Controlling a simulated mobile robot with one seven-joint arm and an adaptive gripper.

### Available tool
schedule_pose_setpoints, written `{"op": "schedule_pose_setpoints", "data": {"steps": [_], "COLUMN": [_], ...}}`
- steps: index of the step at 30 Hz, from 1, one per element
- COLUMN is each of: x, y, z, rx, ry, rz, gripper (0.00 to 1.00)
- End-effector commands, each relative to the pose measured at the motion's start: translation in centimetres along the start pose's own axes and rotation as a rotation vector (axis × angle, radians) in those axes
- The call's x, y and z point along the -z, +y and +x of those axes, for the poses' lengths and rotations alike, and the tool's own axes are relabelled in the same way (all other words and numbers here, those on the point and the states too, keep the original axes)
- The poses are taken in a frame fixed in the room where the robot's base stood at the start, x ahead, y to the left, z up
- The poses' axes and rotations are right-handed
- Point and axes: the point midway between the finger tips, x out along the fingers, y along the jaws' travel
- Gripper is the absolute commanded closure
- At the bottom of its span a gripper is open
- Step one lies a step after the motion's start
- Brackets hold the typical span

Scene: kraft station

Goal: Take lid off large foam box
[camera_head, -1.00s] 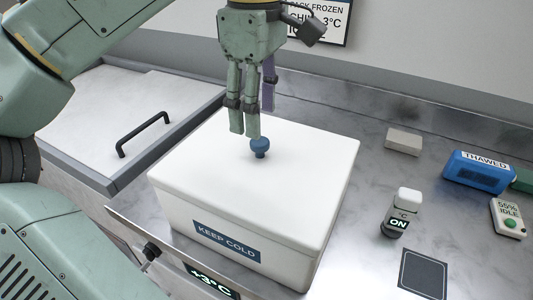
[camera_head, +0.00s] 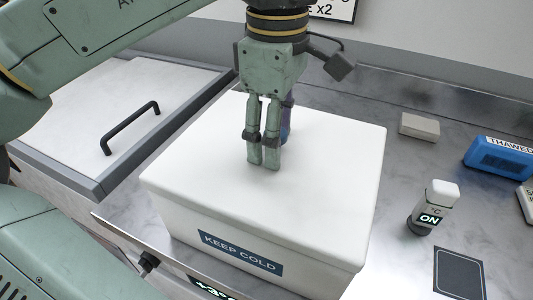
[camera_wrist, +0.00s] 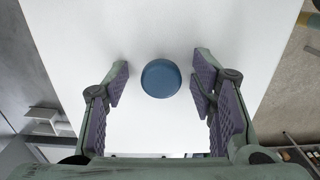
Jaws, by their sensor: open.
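The large white foam box (camera_head: 205,222) stands on the steel counter with a "KEEP COLD" label on its front. Its white lid (camera_head: 320,160) sits on top. A round blue knob (camera_wrist: 161,78) on the lid shows in the wrist view, between the fingers and slightly ahead of them; the fingers hide it in the head view. My gripper (camera_head: 264,166) is open and points down over the middle of the lid. In the wrist view its purple finger pads (camera_wrist: 160,90) stand either side of the knob, with a gap on both sides.
A hatch with a black handle (camera_head: 129,128) lies left of the box. To the right are a small white-and-black device reading "ON" (camera_head: 434,208), a dark pad (camera_head: 459,273), a grey block (camera_head: 419,126) and a blue "THAWED" holder (camera_head: 500,158). Bare counter lies between them.

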Motion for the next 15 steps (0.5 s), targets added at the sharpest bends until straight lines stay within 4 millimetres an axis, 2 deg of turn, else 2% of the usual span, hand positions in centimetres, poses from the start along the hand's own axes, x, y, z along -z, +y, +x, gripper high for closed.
{"op": "schedule_pose_setpoints", "data": {"steps": [7, 15], "x": [-0.08, -0.07], "y": [-0.03, -0.02], "z": [-0.02, -0.02], "rx": [0.0, 0.0], "ry": [0.0, 0.0], "rz": [0.0, 0.0], "gripper": [0.49, 0.67]}}
